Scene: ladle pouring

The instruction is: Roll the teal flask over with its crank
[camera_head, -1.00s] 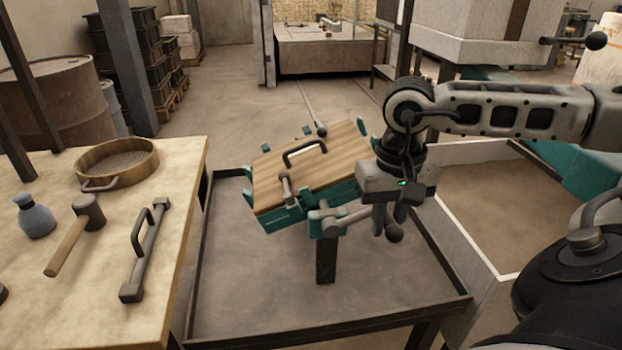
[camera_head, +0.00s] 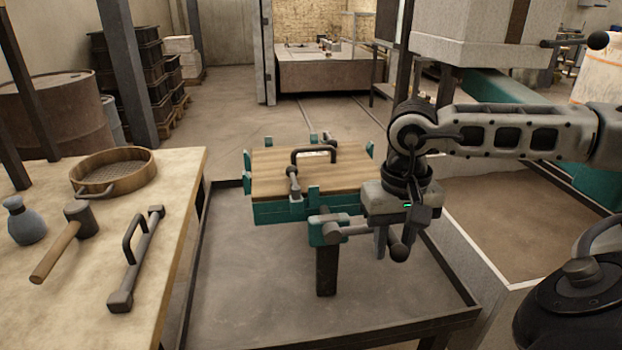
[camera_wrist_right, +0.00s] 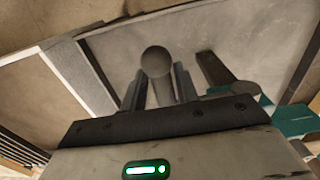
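The teal flask (camera_head: 275,212) sits on a dark post (camera_head: 326,270) above a low tray table. A wooden board (camera_head: 270,176) with a dark handle lies on top, held by clamps, and looks about level. The crank (camera_head: 350,229) sticks out at the flask's front right. My right gripper (camera_head: 393,240) points down at the crank's handle. In the right wrist view the crank's round knob (camera_wrist_right: 157,62) and grip stand between the two fingers, which look closed against it. My left gripper is not in view.
A workbench (camera_head: 180,185) at left carries a round sieve (camera_head: 115,175), a mallet (camera_head: 77,215), a blue-grey bottle (camera_head: 25,224) and a bar with a handle (camera_head: 135,260). The tray table (camera_head: 250,290) has raised edges. A sand-filled bin (camera_head: 510,215) stands at right.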

